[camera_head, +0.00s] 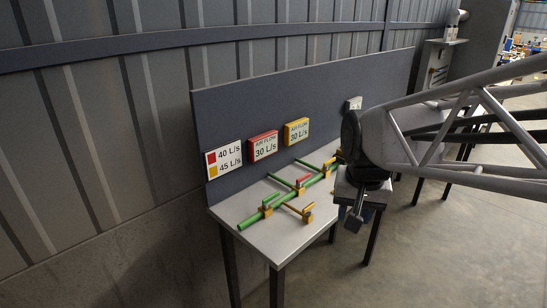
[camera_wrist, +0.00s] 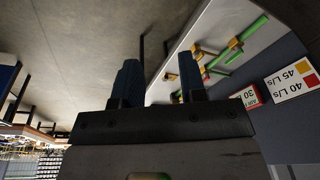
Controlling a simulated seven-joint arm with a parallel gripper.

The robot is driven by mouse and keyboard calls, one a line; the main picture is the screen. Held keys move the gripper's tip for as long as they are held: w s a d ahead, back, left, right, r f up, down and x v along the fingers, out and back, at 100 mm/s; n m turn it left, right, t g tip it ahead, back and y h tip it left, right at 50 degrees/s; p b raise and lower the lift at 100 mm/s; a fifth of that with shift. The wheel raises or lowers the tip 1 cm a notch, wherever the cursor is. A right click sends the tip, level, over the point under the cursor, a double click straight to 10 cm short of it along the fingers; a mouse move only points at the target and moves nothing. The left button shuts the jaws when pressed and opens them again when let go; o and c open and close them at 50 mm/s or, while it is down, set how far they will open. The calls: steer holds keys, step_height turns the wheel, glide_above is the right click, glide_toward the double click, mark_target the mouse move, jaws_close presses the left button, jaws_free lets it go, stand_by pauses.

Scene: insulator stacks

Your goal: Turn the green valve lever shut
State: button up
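A green pipe assembly (camera_head: 246,222) with several yellow fittings lies on the grey table. A short green lever (camera_head: 271,198) appears to sit above the yellow fitting nearest the pipe's front end; its exact angle is too small to tell. A red lever (camera_head: 303,179) sits farther along the pipe. My gripper (camera_head: 354,219) hangs to the right of the pipes, off the table's right edge and apart from the levers. In the wrist view my gripper (camera_wrist: 158,82) has its two fingers spread with nothing between them. Part of the assembly, with its green pipe (camera_wrist: 254,28), shows upper right there.
A dark backboard (camera_head: 330,90) stands behind the table (camera_head: 250,245). It bears a white 40/45 L/s sign (camera_head: 224,160), a red 30 L/s box (camera_head: 263,145) and a yellow 30 L/s box (camera_head: 296,131). An orange-brown bar (camera_head: 293,209) sticks out toward the table's front edge.

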steer(key=w+a+f+m, duration=0.15)
steer(key=w+a, duration=0.25)
steer(key=w, duration=0.7)
steer(key=m+g, duration=0.2)
steer(key=m, duration=0.3)
glide_above(273, 194)
step_height(273, 194, down, 13)
steer(key=shift+a+f, duration=0.1)
steer(key=shift+f, duration=0.05)
steer(key=shift+f, duration=3.9)
